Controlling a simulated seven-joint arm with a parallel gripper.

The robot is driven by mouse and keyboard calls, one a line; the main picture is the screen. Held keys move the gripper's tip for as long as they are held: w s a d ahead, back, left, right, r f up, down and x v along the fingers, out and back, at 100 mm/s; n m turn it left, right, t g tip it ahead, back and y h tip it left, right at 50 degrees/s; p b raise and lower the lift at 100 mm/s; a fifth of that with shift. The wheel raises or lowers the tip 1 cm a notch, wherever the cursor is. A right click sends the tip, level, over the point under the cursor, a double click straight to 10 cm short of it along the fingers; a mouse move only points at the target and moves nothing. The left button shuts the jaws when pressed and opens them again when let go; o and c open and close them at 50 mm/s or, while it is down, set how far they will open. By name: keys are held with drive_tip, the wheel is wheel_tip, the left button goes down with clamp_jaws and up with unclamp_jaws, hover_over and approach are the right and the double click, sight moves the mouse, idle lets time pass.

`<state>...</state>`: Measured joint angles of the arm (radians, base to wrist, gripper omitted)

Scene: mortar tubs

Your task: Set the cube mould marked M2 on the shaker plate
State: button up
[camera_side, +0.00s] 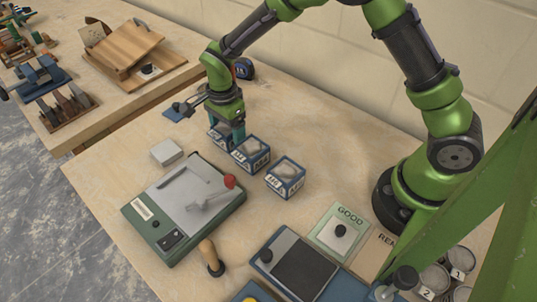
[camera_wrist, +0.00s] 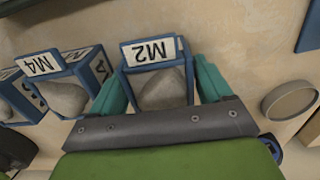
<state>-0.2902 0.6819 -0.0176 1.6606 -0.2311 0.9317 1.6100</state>
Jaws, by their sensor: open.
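The cube mould M2 (camera_wrist: 152,52) is a blue-framed box with a white label and a grey lump of mortar in it. In the wrist view it sits between the two teal fingers of my gripper (camera_wrist: 160,85), which is open around it. In the side view my gripper (camera_side: 229,138) is down at the far end of the mould row, partly hiding the M2 mould (camera_side: 216,138). The shaker plate (camera_side: 186,198) is the grey top of a green machine, with a metal clamp and a red knob on it. No mould stands on the plate.
Mould M4 (camera_wrist: 62,84) stands close beside M2; it also shows in the side view (camera_side: 250,154). A third mould (camera_side: 285,178) is nearer. A pale block (camera_side: 166,152) lies behind the shaker. A GOOD card (camera_side: 340,229) lies right.

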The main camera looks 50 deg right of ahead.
drive_tip(key=c, duration=1.1)
wheel_tip(320, 180, up, 9)
drive_tip(key=shift+c, duration=0.2)
drive_tip(key=shift+r, duration=0.35)
drive_tip(key=shift+r+n, duration=0.15)
drive_tip(key=shift+n, duration=0.55)
drive_tip(key=n, duration=0.1)
drive_tip(key=s+n, duration=0.1)
drive_tip(key=n, duration=0.1)
drive_tip(key=shift+d, duration=0.15)
drive_tip(key=s+d+r+n, duration=0.6)
drive_tip(key=d+r+n, duration=0.2)
drive_tip(key=d+n, duration=0.5)
drive_tip(key=w+a+f+n, duration=0.1)
drive_tip(key=a+f+n, duration=0.2)
drive_tip(key=a, duration=1.3)
drive_tip(key=w+a+f+n, duration=0.1)
drive_tip(key=a+f+n, duration=0.25)
drive_tip(key=a, duration=1.15)
drive_tip(key=shift+m, duration=0.65)
drive_tip(key=shift+s+a+f, duration=0.1)
drive_tip(key=shift+f, duration=1.65)
drive_tip(key=shift+s+a+f, duration=0.1)
drive_tip(key=shift+f, duration=1.6)
